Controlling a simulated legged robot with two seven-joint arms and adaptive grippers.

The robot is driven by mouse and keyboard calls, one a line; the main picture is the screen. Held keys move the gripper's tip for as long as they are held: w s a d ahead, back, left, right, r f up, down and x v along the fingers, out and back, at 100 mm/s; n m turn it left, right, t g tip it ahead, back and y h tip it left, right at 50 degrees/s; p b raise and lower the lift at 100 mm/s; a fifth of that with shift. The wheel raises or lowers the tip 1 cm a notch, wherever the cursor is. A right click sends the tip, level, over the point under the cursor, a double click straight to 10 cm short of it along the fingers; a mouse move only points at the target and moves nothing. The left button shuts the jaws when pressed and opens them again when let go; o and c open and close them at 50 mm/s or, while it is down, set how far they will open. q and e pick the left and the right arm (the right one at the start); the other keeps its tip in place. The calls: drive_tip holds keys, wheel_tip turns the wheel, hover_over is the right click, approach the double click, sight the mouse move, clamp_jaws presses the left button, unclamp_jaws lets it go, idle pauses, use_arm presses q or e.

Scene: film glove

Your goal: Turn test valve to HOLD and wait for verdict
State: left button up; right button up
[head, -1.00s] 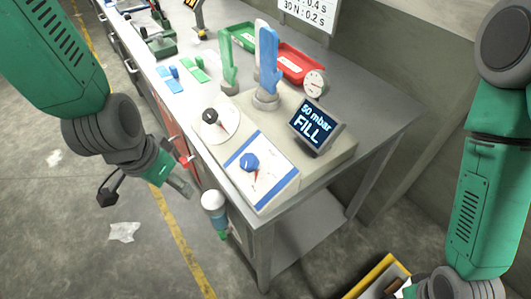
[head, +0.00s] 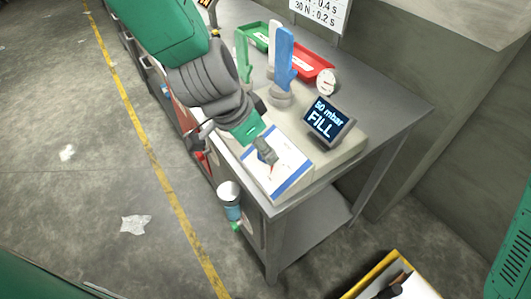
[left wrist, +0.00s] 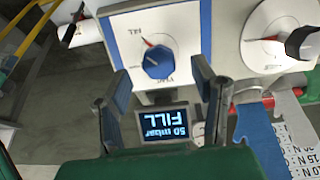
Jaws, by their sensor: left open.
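The blue valve knob (left wrist: 158,62) sits on a white panel with blue edges (left wrist: 190,22). Its red pointer points up and left in the left wrist view, toward a small label I cannot read surely. My left gripper (left wrist: 158,84) is open, its two fingers apart on either side of the knob's line, and I see no contact. In the head view my left gripper (head: 264,150) is over the panel (head: 285,172) and hides the knob. The display (head: 322,120) reads "50 mbar FILL"; it shows upside down in the left wrist view (left wrist: 162,128). My right gripper is out of view.
A blue glove form (head: 284,60) and a green one (head: 241,55) stand behind the panel. A bottle (head: 230,198) hangs at the bench's front.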

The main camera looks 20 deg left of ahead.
use_arm(q)
drive_tip(key=shift+x, duration=1.8)
drive_tip(key=c, duration=1.2)
drive_tip(key=shift+o, duration=0.2)
